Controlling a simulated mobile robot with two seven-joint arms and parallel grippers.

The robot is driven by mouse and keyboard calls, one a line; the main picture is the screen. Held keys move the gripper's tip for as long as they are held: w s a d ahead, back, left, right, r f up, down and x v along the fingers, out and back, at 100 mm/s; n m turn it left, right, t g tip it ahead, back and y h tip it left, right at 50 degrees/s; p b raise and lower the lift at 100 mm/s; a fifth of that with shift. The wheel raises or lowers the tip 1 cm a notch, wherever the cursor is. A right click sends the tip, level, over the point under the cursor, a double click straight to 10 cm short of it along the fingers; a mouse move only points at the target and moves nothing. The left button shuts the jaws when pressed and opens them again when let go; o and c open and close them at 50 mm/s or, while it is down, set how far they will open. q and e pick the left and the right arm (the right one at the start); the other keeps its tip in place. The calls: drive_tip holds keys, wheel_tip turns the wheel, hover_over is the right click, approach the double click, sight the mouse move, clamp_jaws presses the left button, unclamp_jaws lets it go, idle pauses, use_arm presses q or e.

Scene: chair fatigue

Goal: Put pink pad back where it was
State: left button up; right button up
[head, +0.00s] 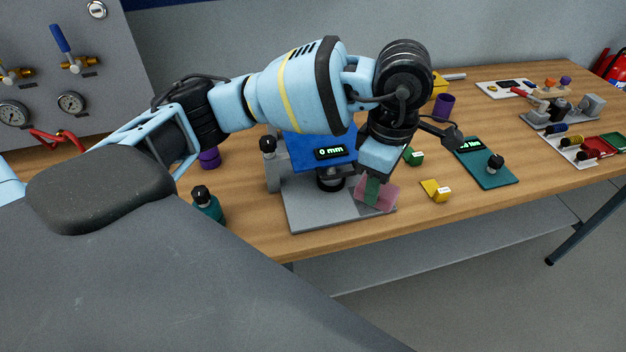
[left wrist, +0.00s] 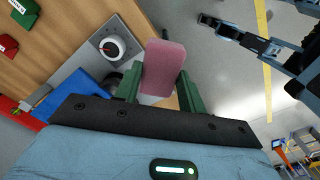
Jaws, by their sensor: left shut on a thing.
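The pink pad (head: 389,196) is a flat, translucent-looking rounded piece. It also shows in the left wrist view (left wrist: 163,62), between the green fingers. My left gripper (head: 372,190) is shut on the pad and points downward. It is at the front right part of the grey base plate (head: 305,212) of the blue test press (head: 305,145), whose display reads 0 mm. I cannot tell whether the pad touches the plate. My left arm hides part of the press.
A yellow block (head: 433,190), a green block (head: 414,157) and a teal gauge (head: 487,163) lie to the right on the wooden table. A dark teal bottle-like item (head: 207,204) stands left of the plate. The table's front edge runs close by.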

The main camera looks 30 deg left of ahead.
use_arm(q)
drive_tip(key=s+f+m, duration=0.5)
drive_tip(key=m, duration=1)
drive_tip(key=a+m, duration=0.1)
drive_tip(key=a, duration=0.1)
drive_tip(key=a+f+m, duration=0.1)
drive_tip(key=a, duration=0.1)
drive_tip(key=s+a+f+m, duration=0.1)
drive_tip(key=a, duration=0.1)
drive_tip(key=shift+a+f+m, duration=0.1)
drive_tip(key=shift+a+m, duration=0.2)
drive_tip(key=shift+w+a, duration=0.1)
